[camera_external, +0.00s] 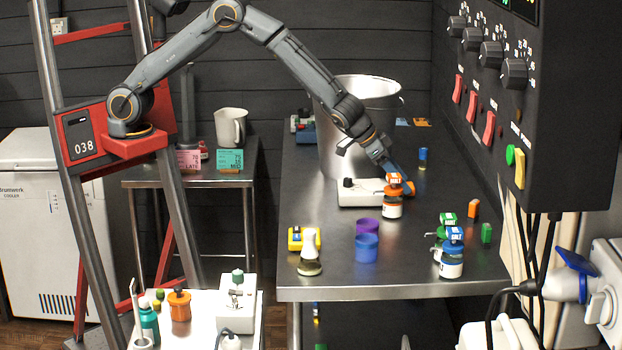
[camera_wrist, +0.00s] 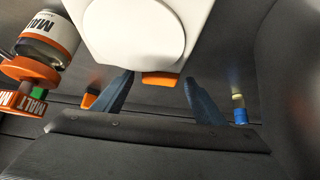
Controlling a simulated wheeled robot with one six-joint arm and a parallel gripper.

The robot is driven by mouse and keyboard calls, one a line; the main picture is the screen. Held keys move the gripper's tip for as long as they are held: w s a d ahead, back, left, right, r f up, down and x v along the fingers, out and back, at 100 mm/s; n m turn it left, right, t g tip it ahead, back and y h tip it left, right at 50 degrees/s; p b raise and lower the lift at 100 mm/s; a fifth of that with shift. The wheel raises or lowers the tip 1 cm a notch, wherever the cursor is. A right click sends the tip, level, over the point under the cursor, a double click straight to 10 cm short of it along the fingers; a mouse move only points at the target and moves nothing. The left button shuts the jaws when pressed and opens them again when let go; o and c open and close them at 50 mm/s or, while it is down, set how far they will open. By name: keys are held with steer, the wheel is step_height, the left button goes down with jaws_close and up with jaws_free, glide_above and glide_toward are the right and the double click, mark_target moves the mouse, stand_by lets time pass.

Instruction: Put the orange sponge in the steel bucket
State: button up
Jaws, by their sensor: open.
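The steel bucket (camera_external: 343,120) is the tall, wide steel vessel upright at the back of the steel table. My gripper (camera_external: 400,182) is low over the table, right of the bucket and behind an orange-capped jar. A small orange piece (camera_external: 410,187), seemingly the sponge, shows at its fingertips. In the wrist view my gripper (camera_wrist: 160,80) has its two dark blue fingers apart. An orange block, apparently the sponge (camera_wrist: 160,79), lies between their tips, partly hidden by a white object. I cannot tell whether a finger touches it. The bucket's inside is hidden.
A white scale (camera_external: 362,194) and the orange-capped jar (camera_external: 392,208) stand close to my gripper; the jar also shows in the wrist view (camera_wrist: 50,38). A blue vial (camera_external: 422,158) and another orange block (camera_external: 473,208) are nearby. Purple and blue cups (camera_external: 366,247) stand nearer the front.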

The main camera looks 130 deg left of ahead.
steer(key=b+v, duration=0.2)
steer(key=v, duration=0.8)
steer(key=shift+s+d+r, duration=0.2)
steer(key=shift+d, duration=0.1)
